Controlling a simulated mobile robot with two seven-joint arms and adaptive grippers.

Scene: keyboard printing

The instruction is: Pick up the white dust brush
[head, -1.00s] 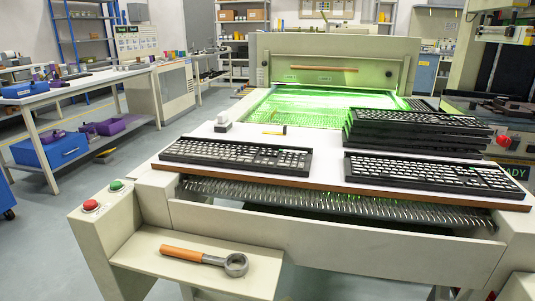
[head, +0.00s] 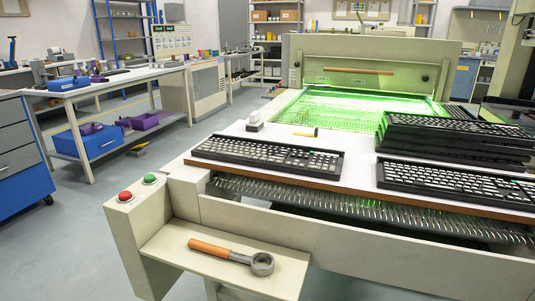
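A small white object with a dark lower part (head: 254,121) stands on the white board behind the left keyboard. It looks like the white dust brush, but it is too small to be sure. Neither of my grippers is in view.
Keyboards lie on the board: one at left (head: 268,155), one at right (head: 460,182), and a stack (head: 455,140) behind. An orange-handled ring tool (head: 232,256) lies on the front shelf. Red (head: 125,196) and green (head: 149,179) buttons sit at the left corner.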

